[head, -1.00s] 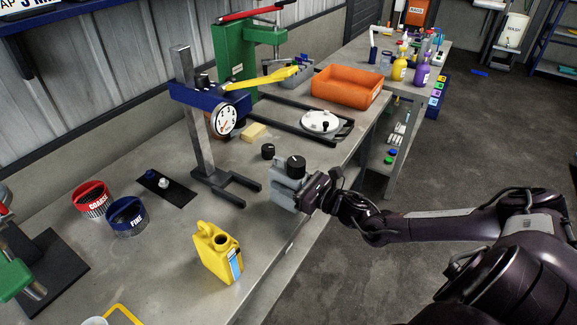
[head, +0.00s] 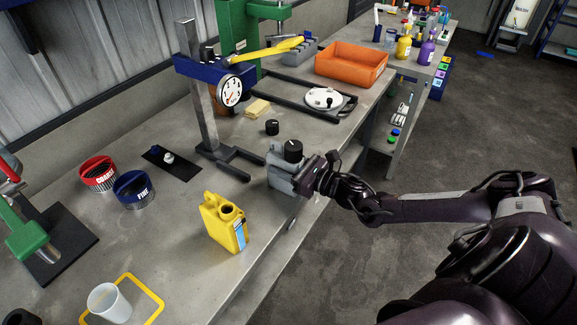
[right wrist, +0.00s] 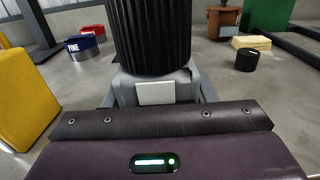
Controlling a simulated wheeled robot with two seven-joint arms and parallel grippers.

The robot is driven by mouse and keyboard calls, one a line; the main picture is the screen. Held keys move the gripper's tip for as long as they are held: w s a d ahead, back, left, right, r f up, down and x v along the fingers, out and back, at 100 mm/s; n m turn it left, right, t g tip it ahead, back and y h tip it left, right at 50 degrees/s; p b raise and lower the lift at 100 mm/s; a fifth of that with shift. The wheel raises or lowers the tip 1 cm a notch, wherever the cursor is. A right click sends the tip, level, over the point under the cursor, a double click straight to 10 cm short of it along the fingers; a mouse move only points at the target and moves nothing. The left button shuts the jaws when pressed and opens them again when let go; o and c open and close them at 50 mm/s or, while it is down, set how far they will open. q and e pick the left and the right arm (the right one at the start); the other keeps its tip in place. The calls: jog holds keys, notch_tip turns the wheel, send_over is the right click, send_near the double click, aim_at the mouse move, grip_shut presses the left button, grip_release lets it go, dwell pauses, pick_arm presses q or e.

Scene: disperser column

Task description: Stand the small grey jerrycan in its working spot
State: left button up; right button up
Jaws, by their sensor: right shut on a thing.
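The small grey jerrycan (head: 281,180) with a black ribbed cap (head: 292,149) is at the table's front edge, right of the column stand's dark forked foot (head: 240,172). My right gripper (head: 306,181) is shut on it from the right. In the right wrist view the cap (right wrist: 150,35) fills the upper middle, with part of the grey body (right wrist: 190,90) below it. The jerrycan looks upright. I cannot tell whether its base touches the table. The column stand (head: 190,75) carries a blue head with a round dial (head: 229,91). My left gripper is not in view.
A yellow jerrycan (head: 222,224) stands nearer on the table. A white cup (head: 109,303) stands within a yellow outline (head: 152,292). Red (head: 98,177) and blue (head: 134,190) tubs are at left. A black knob (head: 272,127) and orange bin (head: 350,65) lie beyond.

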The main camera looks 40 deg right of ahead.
aim_at(270, 157)
jog(key=shift+b+x, duration=0.85)
jog(key=shift+x, duration=1.1)
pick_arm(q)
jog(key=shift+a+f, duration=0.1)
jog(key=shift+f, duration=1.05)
pick_arm(e)
jog(key=shift+w+a+r, duration=0.15)
jog(key=shift+w+a, duration=0.05)
jog(key=shift+w, duration=0.25)
pick_arm(q)
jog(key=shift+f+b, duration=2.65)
jog(key=shift+b, duration=0.15)
pick_arm(e)
jog(key=shift+x, duration=3.9)
jog(key=shift+w+a, duration=0.15)
jog(key=shift+w, duration=0.15)
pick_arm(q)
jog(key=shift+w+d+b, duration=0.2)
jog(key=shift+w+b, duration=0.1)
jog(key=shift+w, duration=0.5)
pick_arm(e)
jog(key=shift+w, duration=0.1)
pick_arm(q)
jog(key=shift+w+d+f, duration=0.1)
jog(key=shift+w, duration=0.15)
pick_arm(e)
jog(key=shift+w+a, duration=0.2)
jog(key=shift+w, duration=0.1)
